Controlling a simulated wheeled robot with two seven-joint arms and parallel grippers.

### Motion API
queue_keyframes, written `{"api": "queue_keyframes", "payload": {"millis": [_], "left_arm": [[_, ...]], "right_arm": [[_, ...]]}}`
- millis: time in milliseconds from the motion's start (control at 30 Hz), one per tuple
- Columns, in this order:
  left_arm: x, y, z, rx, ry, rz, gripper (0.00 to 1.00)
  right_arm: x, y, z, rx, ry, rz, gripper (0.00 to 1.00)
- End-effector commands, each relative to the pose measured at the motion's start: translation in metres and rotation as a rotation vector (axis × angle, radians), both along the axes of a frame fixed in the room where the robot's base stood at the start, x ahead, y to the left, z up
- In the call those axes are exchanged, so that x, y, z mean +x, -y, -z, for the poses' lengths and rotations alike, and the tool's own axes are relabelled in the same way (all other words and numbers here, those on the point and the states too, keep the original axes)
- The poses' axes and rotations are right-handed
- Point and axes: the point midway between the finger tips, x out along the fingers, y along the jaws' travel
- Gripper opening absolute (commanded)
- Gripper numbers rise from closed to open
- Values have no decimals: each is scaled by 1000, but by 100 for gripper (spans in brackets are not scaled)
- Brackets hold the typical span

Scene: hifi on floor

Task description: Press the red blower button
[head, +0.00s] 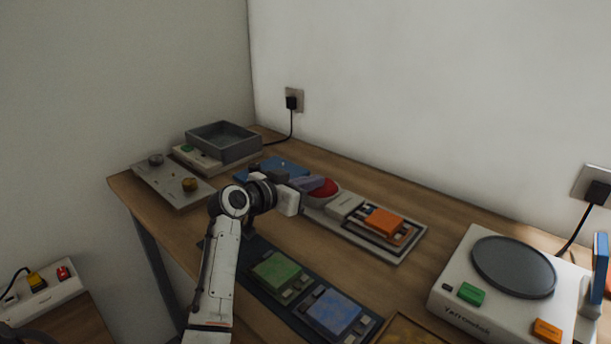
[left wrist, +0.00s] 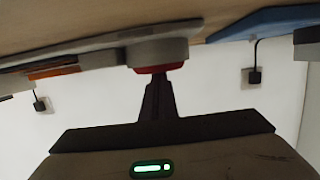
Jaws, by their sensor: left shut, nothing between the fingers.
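A large red domed button (head: 323,187) stands on a round pale base on a light board on the wooden table. It also shows in the left wrist view (left wrist: 158,69), which is upside down. My left gripper (head: 312,182) is shut and empty, reaching in from the left. Its dark fingertips (left wrist: 157,78) line up with the red dome and overlap it in the left wrist view. I cannot tell whether they touch it. In the head view the gripper hides part of the button's left side. My right gripper is not in view.
Beside the button on the board (head: 411,249) is an orange block (head: 384,222). A blue piece (head: 284,167) lies behind my gripper. Green (head: 276,270) and blue (head: 332,311) pads lie in front. A smaller red button (head: 63,272) sits on a separate box at lower left.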

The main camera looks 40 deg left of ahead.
Motion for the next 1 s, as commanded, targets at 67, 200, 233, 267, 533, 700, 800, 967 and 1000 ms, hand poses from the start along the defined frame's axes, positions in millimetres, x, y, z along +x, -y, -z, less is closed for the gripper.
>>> {"api": "queue_keyframes", "payload": {"millis": [67,200,233,267,533,700,800,967,1000], "left_arm": [[0,2,-4,0,-11,4,0],[2,4,-30,3,-6,9,0],[2,5,-36,3,-5,10,0],[3,6,-43,3,-4,11,0],[-54,1,-52,7,0,10,0],[-80,-1,-59,4,0,9,0],[-89,-2,-62,3,2,10,0],[-93,-2,-65,1,3,10,0],[-93,-2,-65,1,3,10,0]], "right_arm": [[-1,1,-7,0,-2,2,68],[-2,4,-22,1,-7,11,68],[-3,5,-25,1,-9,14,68],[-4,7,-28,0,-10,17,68],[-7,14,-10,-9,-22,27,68],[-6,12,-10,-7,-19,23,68],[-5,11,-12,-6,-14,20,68],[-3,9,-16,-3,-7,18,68],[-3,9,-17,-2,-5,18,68]]}}
